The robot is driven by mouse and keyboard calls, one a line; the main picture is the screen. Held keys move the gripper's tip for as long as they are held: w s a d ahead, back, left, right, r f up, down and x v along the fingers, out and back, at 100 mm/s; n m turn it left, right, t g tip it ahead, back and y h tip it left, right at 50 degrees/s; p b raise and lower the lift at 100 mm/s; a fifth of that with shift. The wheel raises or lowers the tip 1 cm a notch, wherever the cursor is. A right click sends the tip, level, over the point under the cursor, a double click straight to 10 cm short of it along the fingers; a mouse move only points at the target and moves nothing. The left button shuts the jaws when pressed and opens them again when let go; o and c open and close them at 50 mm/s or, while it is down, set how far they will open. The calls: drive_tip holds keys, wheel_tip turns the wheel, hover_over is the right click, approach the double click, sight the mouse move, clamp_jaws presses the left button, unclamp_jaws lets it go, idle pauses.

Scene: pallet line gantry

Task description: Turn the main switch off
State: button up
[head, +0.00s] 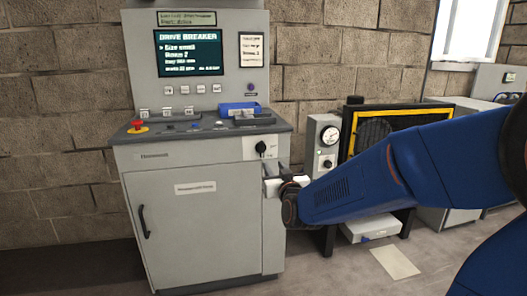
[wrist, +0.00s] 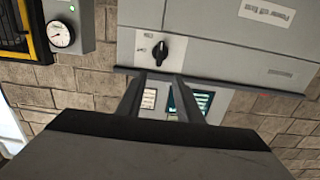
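The main switch is a black rotary knob (head: 261,148) on a pale plate at the upper right of the grey cabinet's front. In the wrist view, which is upside down, the knob (wrist: 160,50) appears straight ahead, its grip close to vertical. Small marks beside it are too small to read. My gripper (head: 271,178) is in front of the cabinet, just below the knob in the head view. In the wrist view my gripper (wrist: 161,75) is open, its two fingers apart with nothing between them. The fingers do not appear to touch the knob.
The grey cabinet (head: 215,215) has a screen (head: 190,53) headed "DRIVE BREAKER". Its sloping desk carries a red emergency button (head: 138,125) and a blue tray (head: 238,108). A gauge box (head: 324,140) and a yellow-framed machine (head: 412,108) stand to the right. Floor shows in front.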

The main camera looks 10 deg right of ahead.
sight(262, 148)
drive_tip(key=w, duration=1.7)
drive_tip(key=shift+w, duration=0.25)
clamp_jaws()
